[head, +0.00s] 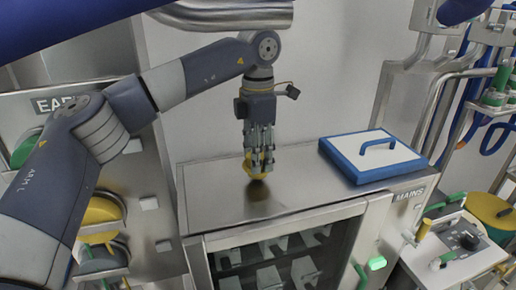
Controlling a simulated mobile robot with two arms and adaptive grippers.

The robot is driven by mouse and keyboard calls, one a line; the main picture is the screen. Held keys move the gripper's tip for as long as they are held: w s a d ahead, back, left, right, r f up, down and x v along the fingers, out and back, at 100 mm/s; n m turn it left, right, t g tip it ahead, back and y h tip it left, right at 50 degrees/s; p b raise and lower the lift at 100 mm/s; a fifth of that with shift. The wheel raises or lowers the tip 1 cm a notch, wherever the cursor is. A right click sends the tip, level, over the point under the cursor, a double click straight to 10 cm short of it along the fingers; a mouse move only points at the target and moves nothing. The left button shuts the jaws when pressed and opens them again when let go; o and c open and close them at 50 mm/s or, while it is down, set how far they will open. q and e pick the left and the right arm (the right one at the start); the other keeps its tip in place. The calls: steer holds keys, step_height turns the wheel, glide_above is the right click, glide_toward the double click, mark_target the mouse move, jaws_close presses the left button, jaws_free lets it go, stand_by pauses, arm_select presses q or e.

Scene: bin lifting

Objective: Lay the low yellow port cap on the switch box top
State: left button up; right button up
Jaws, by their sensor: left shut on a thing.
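My left gripper (259,150) points straight down over the left part of the switch box top (215,202). It is shut on the low yellow port cap (258,166), which shows between and below the fingers. The cap is at or just above the metal top, with a dark reflection or shadow under it; I cannot tell whether it touches. The fingers hide part of the cap. My right gripper is not in view.
A blue-edged white lid with a handle (375,156) lies on the right of the box top. Yellow caps (98,210) are on the panel at left. A box with a black knob (466,241) stands at lower right. The top's front middle is clear.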

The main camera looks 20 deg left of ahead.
arm_select(q)
steer(key=shift+w+a+f, duration=0.2)
steer(key=shift+f, duration=0.4)
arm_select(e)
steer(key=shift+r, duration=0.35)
arm_select(q)
steer(key=shift+s+d, duration=0.1)
steer(key=shift+d+f, duration=0.1)
steer(key=shift+f, duration=0.05)
steer(key=o, duration=1.1)
steer(key=shift+o, duration=0.8)
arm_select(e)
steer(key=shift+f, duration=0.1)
